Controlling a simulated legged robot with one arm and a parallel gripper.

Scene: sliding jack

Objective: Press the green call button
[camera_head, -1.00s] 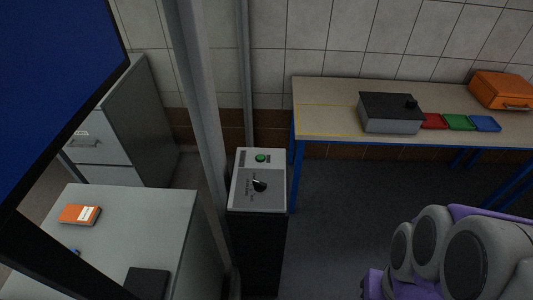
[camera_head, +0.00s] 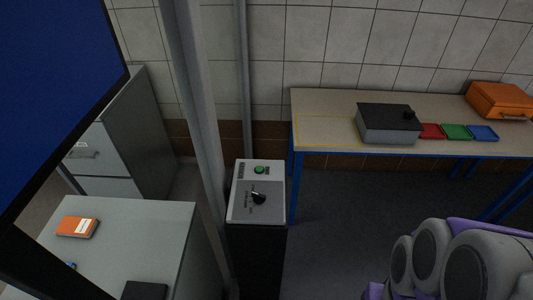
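The green call button (camera_head: 260,170) is a small round button near the back of a light grey panel top. The panel sits on a dark pedestal (camera_head: 256,262) in the middle of the view. A black rotary knob (camera_head: 258,198) is on the same panel, nearer to me than the button. Grey rounded links of my arm with purple parts show at the lower right, apart from the pedestal. My gripper is not in view, so its state is hidden.
A grey post (camera_head: 201,140) stands just left of the pedestal. A grey desk (camera_head: 150,228) with an orange box (camera_head: 76,227) is at the lower left. A blue-legged workbench (camera_head: 325,119) with a toolbox, trays and an orange case stands behind right. Open floor (camera_head: 340,215) lies right of the pedestal.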

